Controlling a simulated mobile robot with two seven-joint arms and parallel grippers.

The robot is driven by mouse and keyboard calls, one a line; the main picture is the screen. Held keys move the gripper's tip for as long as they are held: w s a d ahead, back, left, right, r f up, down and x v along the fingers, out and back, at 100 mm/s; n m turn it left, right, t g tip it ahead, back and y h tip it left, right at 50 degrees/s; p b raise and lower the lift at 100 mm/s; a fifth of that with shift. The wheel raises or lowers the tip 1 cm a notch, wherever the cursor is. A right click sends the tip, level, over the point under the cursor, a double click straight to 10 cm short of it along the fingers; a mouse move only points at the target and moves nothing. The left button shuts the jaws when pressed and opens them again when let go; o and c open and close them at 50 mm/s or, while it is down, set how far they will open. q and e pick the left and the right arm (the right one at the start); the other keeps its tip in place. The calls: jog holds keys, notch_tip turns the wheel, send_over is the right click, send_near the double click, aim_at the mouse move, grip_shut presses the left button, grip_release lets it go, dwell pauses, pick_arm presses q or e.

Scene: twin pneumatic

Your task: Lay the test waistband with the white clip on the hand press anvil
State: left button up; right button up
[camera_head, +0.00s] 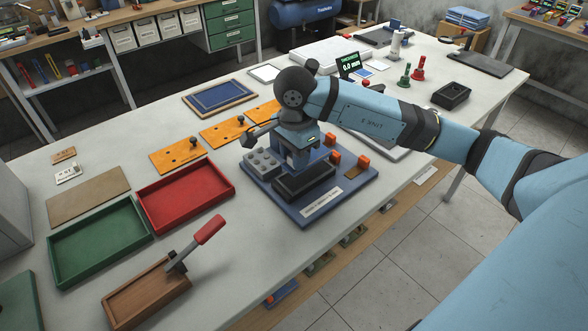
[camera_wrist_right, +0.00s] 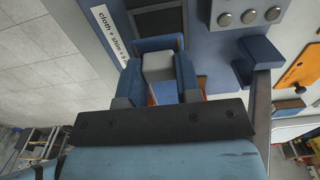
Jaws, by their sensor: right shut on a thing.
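My right gripper (camera_head: 298,158) is low over the blue fixture board (camera_head: 330,205), above its dark tray (camera_head: 303,183). In the right wrist view its blue-padded fingers (camera_wrist_right: 158,85) are closed about a small pale grey block (camera_wrist_right: 158,67). I cannot tell what that block belongs to, and the wrist hides much of it in the head view. I cannot make out a waistband or a white clip for certain. A small white piece with a knob (camera_head: 68,173) lies at the far left. I cannot identify the press anvil with certainty. My left gripper is not in view.
A red tray (camera_head: 186,190) and green tray (camera_head: 62,268) lie left. A wooden base with a red-handled lever (camera_head: 140,299) stands at the front. Several orange plates (camera_head: 172,160) lie behind the fixture. A display reading 0.0 mm (camera_head: 349,66) stands at the back.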

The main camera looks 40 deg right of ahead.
aim_at(294, 181)
jog(key=shift+f, duration=2.3)
jog(key=shift+a, duration=0.1)
jog(key=shift+f, duration=0.2)
jog(key=o, duration=1)
jog(key=shift+r, duration=0.1)
notch_tip(294, 181, up, 12)
jog(key=shift+r, duration=0.15)
